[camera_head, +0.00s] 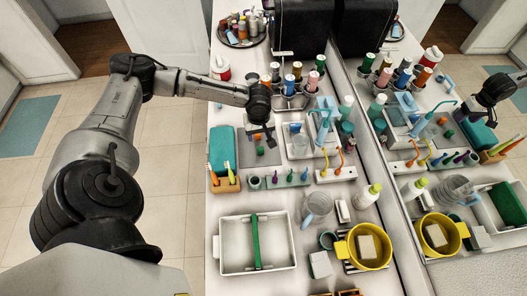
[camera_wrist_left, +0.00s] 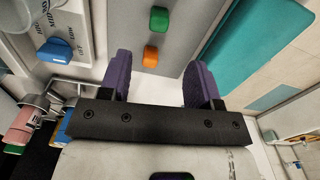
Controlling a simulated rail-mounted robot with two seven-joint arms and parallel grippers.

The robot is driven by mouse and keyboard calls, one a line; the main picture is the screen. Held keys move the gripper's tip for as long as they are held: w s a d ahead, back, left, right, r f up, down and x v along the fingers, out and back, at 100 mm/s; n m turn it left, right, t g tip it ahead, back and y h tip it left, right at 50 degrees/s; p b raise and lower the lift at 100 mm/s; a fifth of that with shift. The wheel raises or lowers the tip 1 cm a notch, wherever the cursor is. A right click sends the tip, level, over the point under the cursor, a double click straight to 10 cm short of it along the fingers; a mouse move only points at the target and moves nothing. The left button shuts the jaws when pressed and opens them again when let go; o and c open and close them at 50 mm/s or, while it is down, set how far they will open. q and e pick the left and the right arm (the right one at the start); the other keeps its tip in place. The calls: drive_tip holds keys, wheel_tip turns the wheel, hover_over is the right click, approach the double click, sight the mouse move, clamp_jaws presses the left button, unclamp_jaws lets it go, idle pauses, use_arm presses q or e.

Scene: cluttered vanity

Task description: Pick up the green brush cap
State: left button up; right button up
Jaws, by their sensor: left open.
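The green brush cap (camera_head: 260,151) lies on a grey mat on the vanity in the head view. It shows at the top centre of the left wrist view (camera_wrist_left: 159,19). An orange cap (camera_wrist_left: 151,56) lies beside it, nearer my gripper. My left gripper (camera_head: 262,135) is above this mat, pointing down. In the left wrist view its two purple fingers (camera_wrist_left: 158,78) are apart with nothing held between them. The green cap lies beyond the fingertips in that view. My right gripper is not in view.
A teal box (camera_head: 222,150) and a brush holder (camera_head: 225,184) stand left of the mat. A rack of bottles (camera_head: 290,100) stands behind. A white tray (camera_head: 224,262) is in front. A mirror runs along the right.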

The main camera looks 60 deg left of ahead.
sight(260, 149)
use_arm(q)
drive_tip(key=shift+d+f, duration=0.2)
drive_tip(key=shift+f, duration=4.65)
drive_tip(key=shift+c, duration=0.2)
drive_tip(key=c, duration=0.9)
drive_tip(key=shift+r, duration=0.15)
drive_tip(key=shift+c, duration=0.2)
